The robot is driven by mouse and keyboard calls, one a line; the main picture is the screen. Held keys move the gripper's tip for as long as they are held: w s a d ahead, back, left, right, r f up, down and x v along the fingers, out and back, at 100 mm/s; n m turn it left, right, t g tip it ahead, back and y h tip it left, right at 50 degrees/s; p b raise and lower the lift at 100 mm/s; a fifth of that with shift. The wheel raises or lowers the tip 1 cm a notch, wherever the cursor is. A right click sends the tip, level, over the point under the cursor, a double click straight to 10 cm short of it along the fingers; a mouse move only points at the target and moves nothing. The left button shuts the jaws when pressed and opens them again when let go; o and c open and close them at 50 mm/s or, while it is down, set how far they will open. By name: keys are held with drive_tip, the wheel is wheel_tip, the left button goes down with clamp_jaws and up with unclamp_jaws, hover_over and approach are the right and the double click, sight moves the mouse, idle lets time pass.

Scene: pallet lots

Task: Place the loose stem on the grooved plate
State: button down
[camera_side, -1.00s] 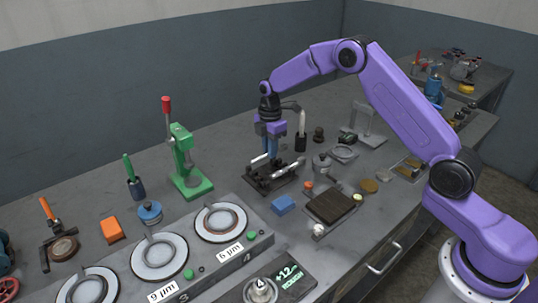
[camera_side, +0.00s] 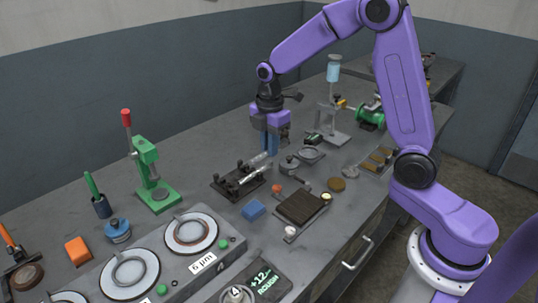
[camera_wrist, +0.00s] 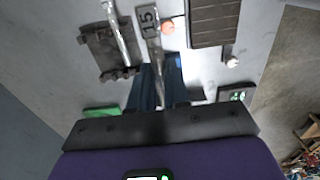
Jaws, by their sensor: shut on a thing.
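My gripper (camera_side: 270,142) is shut on a shiny, clear-grey stem (camera_side: 259,159), which also shows between the blue fingers (camera_wrist: 159,66) in the wrist view. In that view the stem (camera_wrist: 155,48) runs away from the fingers, and a tag reading "15" is at its far end. The stem is beside the black rack (camera_side: 227,187); I cannot tell its exact height. Another rod (camera_wrist: 118,35) lies across this rack. The dark brown grooved plate (camera_side: 302,207) lies flat on the bench, right and forward of my gripper; its grooves (camera_wrist: 215,30) show in the wrist view.
A grey lidded pot (camera_side: 290,165) and a small orange piece (camera_side: 277,188) are between gripper and plate. A blue block (camera_side: 253,210) is left of the plate. A green press (camera_side: 152,175) stands farther left. Bare bench lies behind the rack.

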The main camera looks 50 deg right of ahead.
drive_tip(key=s+d+r+n, duration=0.15)
drive_tip(key=s+n, duration=0.75)
drive_tip(key=s, duration=1.5)
hover_over(301, 203)
drive_tip(key=f, duration=0.9)
drive_tip(key=shift+s+f, duration=0.25)
drive_tip(key=shift+f, duration=0.15)
drive_tip(key=shift+w+f, duration=0.3)
drive_tip(key=shift+f, duration=1.55)
drive_tip(key=shift+f, duration=0.1)
drive_tip(key=c, duration=1.1)
unclamp_jaws()
